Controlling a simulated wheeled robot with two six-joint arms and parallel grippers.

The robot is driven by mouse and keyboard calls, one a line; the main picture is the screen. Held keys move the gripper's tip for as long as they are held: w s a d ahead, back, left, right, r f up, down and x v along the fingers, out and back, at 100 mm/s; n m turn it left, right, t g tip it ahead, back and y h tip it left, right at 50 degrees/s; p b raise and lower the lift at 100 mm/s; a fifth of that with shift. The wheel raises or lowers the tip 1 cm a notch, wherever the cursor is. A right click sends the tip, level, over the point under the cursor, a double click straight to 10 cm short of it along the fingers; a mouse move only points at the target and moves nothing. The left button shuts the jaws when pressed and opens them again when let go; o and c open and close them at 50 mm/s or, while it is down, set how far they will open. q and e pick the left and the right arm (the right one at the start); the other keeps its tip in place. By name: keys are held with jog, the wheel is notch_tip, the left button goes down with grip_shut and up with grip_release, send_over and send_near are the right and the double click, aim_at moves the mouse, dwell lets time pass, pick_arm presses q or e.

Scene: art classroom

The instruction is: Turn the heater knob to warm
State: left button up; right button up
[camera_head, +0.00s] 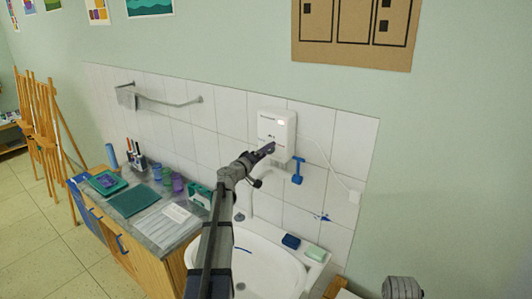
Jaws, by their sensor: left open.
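My left arm reaches up from the bottom of the head view. Its open gripper (267,149) is in front of the heater's lower left part. I cannot make out the knob; the gripper covers part of the heater's lower front. Whether the fingers touch the heater or are around the knob cannot be told.
A blue T-shaped tool (297,172) hangs just right of the gripper, below the heater. The white sink (273,268) is below, with a dark blue block (291,241) and a green block (315,254) on its rim. A cluttered counter (147,222) stands left.

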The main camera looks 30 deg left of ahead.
pick_arm(q)
jog(key=s, duration=0.7)
jog(key=shift+s+a, duration=0.25)
jog(key=shift+d, duration=0.1)
jog(key=s+d+f+m+g+h+b, duration=0.15)
jog(key=d+f+m+g, duration=0.35)
jog(key=d, duration=0.7)
jog(key=s+d+f+m+g+h+b, duration=0.1)
jog(key=s+d+f+g+h, duration=0.15)
jog(key=d+f, duration=0.7)
jog(key=s+d+f+m+g+h+b, duration=0.2)
jog(key=s+d+f+m+g, duration=0.15)
jog(key=d, duration=1.15)
jog(key=s+d+f+m+g+y+b, duration=0.25)
jog(key=s+d+f+g, duration=0.25)
jog(key=s+d+f, duration=0.55)
jog(key=s+a+f+m+g+y+b, duration=0.1)
jog(key=s+y, duration=0.5)
jog(key=s, duration=0.6)
jog(key=shift+a+f+m+g, duration=0.45)
jog(key=shift+a+m+g, duration=0.15)
jog(key=shift+a+g, duration=0.1)
